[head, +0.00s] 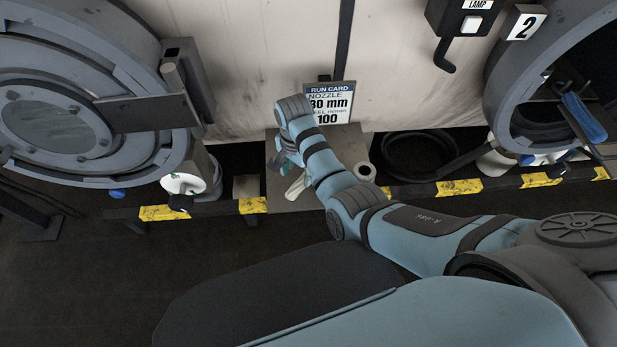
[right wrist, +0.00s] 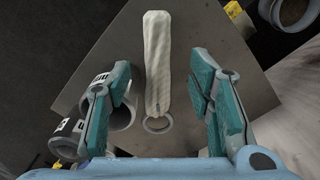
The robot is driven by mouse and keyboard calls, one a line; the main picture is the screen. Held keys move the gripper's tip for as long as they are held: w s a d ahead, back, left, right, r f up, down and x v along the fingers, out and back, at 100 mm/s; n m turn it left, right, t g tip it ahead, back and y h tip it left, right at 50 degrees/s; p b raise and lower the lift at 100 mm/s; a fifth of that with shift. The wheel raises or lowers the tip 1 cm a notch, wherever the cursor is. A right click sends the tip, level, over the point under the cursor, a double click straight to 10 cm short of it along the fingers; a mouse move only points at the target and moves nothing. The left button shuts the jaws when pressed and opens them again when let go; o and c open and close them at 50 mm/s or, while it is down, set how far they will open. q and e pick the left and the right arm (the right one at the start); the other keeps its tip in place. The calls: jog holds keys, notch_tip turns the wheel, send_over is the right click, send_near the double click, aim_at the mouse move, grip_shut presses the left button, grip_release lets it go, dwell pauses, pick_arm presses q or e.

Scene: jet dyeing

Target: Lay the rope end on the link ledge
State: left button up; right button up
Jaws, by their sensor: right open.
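A cream, ribbed rope end (right wrist: 158,65) with a ring (right wrist: 158,124) at its near end lies on a flat grey plate (right wrist: 215,60), which looks like the link ledge. In the head view the plate (head: 352,146) sits below the run card, and a pale piece of the rope end (head: 297,188) shows beside my arm. My right gripper (right wrist: 160,90) is open, its teal-padded fingers on either side of the rope end with gaps. In the head view the right gripper (head: 286,158) is mostly hidden behind its own wrist. My left gripper is not in view.
Hollow grey cylinders (right wrist: 122,114) with labels stand close by the left finger. A round door (head: 62,115) is at the left, with an open round port (head: 560,100) at the right. A yellow-and-black rail (head: 460,187) runs along the front. A run card (head: 330,103) stands behind.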

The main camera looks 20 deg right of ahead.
aim_at(299, 183)
notch_tip(299, 183, down, 6)
jog(key=shift+d+r+b, duration=0.1)
jog(key=shift+b, duration=0.45)
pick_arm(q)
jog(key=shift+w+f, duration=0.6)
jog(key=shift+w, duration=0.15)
pick_arm(e)
jog(key=shift+s+r, duration=0.1)
jog(key=shift+s, duration=0.1)
jog(key=shift+c, duration=1.2)
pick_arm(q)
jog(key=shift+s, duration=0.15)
pick_arm(e)
grip_shut()
